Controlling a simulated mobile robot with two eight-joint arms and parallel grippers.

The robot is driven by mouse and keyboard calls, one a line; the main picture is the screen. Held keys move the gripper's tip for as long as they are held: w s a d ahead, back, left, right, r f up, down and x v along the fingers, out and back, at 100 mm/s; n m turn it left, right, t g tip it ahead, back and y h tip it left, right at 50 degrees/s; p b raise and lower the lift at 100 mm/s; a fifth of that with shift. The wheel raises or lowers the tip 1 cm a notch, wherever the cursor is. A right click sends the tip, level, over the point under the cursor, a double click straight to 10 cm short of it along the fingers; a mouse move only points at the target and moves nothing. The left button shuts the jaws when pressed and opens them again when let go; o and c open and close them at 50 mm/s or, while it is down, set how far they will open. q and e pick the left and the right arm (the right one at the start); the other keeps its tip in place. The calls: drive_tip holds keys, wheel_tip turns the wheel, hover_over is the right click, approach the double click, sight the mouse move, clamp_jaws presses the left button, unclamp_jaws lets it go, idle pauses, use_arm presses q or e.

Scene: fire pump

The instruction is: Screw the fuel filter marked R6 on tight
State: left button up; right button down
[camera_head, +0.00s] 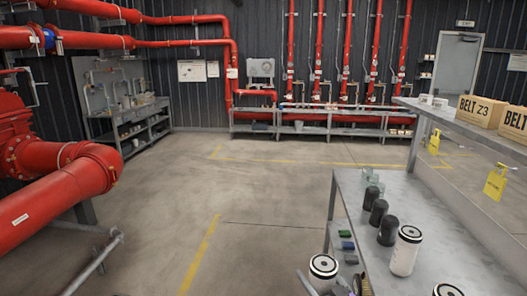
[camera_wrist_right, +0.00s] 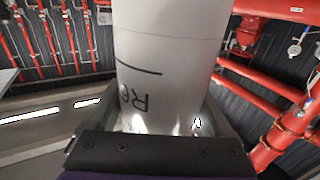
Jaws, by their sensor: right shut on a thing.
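The white fuel filter marked R6 (camera_wrist_right: 165,60) fills the middle of the right wrist view, its black marking upside down. My right gripper (camera_wrist_right: 160,122) is shut on it, with a finger at each side of the white body. In the head view, a white filter with a black-ringed top (camera_head: 323,266) shows at the bottom edge beside grey gripper parts; it appears to be the held one, away from the bench top. Its lower part is out of frame. My left gripper is not in view. The filter's mounting place cannot be made out.
A grey bench (camera_head: 440,235) at right holds a white filter (camera_head: 405,252), another at the bottom edge (camera_head: 447,290), several dark cylinders and small jars. Boxes (camera_head: 481,110) stand on a shelf behind. A large red pump pipe (camera_head: 60,190) is at left. The middle floor is clear.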

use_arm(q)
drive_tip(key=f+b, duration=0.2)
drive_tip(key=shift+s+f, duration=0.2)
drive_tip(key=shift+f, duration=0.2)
use_arm(e)
drive_tip(key=s+a+f+m+h, duration=0.1)
drive_tip(key=s+a+f+h, duration=0.1)
drive_tip(key=a+f, duration=0.5)
wheel_tip(320, 180, down, 3)
drive_tip(key=shift+s, duration=0.45)
